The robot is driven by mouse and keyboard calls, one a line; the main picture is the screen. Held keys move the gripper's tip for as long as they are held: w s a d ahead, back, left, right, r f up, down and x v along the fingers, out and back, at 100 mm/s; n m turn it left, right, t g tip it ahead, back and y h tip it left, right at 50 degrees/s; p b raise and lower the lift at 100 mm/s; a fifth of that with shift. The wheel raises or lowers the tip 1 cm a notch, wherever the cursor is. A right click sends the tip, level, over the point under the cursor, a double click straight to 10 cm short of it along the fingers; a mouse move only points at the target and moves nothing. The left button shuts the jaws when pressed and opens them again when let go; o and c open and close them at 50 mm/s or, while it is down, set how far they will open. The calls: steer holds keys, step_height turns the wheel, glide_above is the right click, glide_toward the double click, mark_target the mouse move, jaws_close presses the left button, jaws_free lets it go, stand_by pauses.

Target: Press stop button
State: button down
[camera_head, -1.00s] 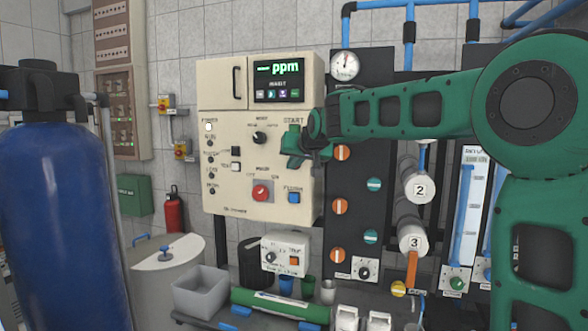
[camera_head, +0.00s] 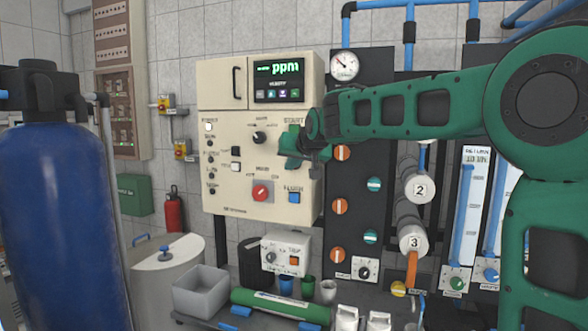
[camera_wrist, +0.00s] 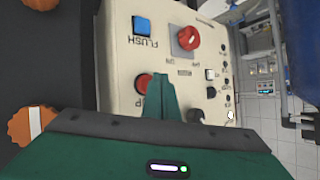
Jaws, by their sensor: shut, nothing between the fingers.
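The cream control panel (camera_head: 225,170) is upright on the wall. In the wrist view, the round red stop button (camera_wrist: 144,83) sits low on the panel face, with a partly covered upside-down label beside it. My green gripper (camera_wrist: 161,78) is shut and empty, its fingertips at the button's right edge in that view. I cannot tell whether they touch it. In the head view, my gripper (camera_head: 289,150) is in front of the panel's right side, below the START label, and hides the button.
Below are a red rotary knob (camera_head: 262,191) and the blue FLUSH button (camera_head: 294,197); both also show in the wrist view, the knob (camera_wrist: 188,38) and FLUSH (camera_wrist: 142,26). A black selector (camera_head: 259,138) is left of my gripper. Orange valve discs (camera_head: 342,153) are at right.

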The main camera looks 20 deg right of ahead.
steer(key=s+a, duration=0.1)
steer(key=s, duration=0.1)
steer(key=s+a, duration=0.2)
stand_by(0.6)
steer(key=shift+d, duration=0.1)
stand_by(0.4)
steer(key=s+d+f+m+g+h, duration=0.25)
steer(key=s+d+f+g, duration=0.35)
steer(key=s+d+f, duration=1.15)
steer(key=s+f+g+y, duration=0.1)
steer(key=s+f+g, duration=0.2)
steer(key=s, duration=1.2)
steer(key=s+f+m+g+y, duration=0.1)
steer(key=s+f+g, duration=0.2)
steer(key=s+f, duration=0.6)
steer(key=s+d, duration=0.1)
steer(key=s, duration=0.5)
steer(key=shift+s+g, duration=0.2)
steer(key=shift+g, duration=0.1)
